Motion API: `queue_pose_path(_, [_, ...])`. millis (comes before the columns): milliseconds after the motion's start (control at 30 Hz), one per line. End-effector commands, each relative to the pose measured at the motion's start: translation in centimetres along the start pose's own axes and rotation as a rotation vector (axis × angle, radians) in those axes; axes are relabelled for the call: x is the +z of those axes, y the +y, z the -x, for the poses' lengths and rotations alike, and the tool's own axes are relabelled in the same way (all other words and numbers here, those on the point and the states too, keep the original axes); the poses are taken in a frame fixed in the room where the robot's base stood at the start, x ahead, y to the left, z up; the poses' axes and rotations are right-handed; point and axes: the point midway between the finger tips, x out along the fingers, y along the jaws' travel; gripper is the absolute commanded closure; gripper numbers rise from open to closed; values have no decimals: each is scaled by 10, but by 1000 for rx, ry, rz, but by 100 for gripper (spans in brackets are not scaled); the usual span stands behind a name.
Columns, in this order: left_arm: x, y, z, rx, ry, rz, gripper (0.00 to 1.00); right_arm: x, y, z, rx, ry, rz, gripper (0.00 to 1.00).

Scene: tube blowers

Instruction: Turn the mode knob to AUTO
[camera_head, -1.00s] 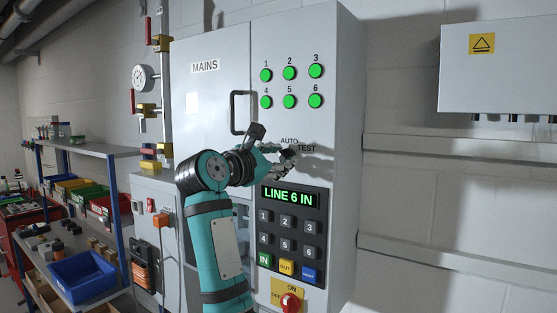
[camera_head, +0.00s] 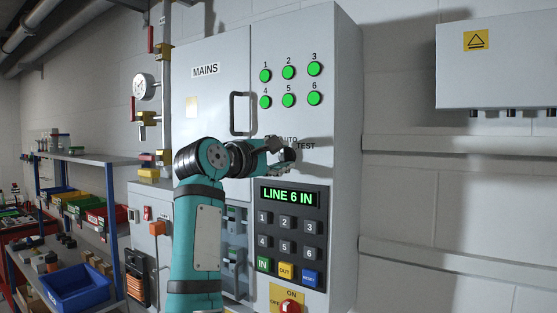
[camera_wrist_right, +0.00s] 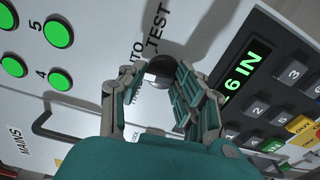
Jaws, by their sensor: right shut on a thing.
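The mode knob (camera_wrist_right: 160,68) is a dark round knob on the grey cabinet, between the lamps and the keypad. The labels AUTO and TEST (camera_head: 305,146) are beside it; AUTO is partly covered. My right gripper (camera_head: 285,152) is at the knob, and its fingers hide most of it in the head view. In the right wrist view my right gripper (camera_wrist_right: 158,88) has a finger on either side of the knob and is shut on it. The knob's pointer direction cannot be made out. My left gripper is not in view.
Several green lamps (camera_head: 289,86) are lit above the knob. The keypad display (camera_head: 288,196) below reads LINE 6 IN. A red switch (camera_head: 290,307) is lower down. A door handle (camera_head: 236,113) stands out left of the knob. A shelf with bins (camera_head: 75,285) is at the left.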

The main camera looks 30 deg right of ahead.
Motion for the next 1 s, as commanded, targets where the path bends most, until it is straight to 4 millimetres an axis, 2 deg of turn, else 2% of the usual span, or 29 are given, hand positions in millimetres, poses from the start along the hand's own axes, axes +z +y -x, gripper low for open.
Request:
queue_pose_path(300, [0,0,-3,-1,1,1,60,2,5,0,13,1,-86,100])
queue_pose_path(733, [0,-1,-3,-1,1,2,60,2,6,0,14,0,-92,100])
queue_pose_path(767, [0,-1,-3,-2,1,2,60,2,6,0,14,0,-92,64])
queue_pose_path(900, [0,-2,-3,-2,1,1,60,2,5,0,11,0,-91,46])
queue_pose_path(1000, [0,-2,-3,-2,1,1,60,2,3,-1,8,0,-89,46])
